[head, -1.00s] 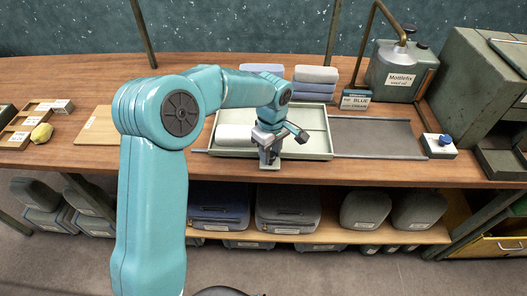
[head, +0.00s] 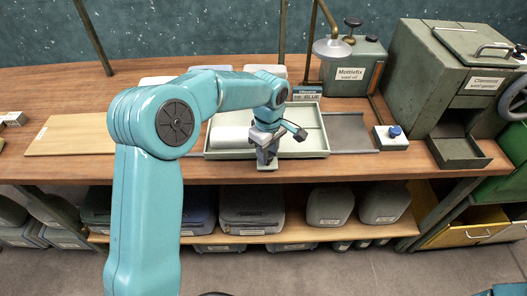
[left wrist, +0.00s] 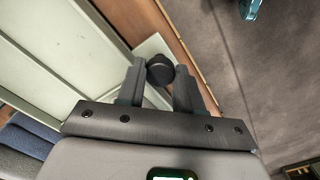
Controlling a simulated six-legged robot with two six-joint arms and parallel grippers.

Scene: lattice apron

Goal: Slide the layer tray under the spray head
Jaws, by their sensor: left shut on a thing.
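The layer tray (head: 312,137) is a shallow pale green tray on the bench, with a white roll (head: 230,138) lying in its left part. My left gripper (head: 267,158) is at the tray's front edge. In the left wrist view its fingers are shut on a dark round knob (left wrist: 160,68) by the tray's pale wall (left wrist: 55,50). The spray head (head: 333,47) is a pale disc on a brass pipe, above and behind the tray's right end. A dark flat track (head: 350,132) lies bare to the tray's right. My right gripper is out of view.
A green Mottlefix tank (head: 352,72) stands behind, and a green cabinet (head: 440,75) at the right. A wooden board (head: 70,135) lies at the left. Bins fill the shelf below.

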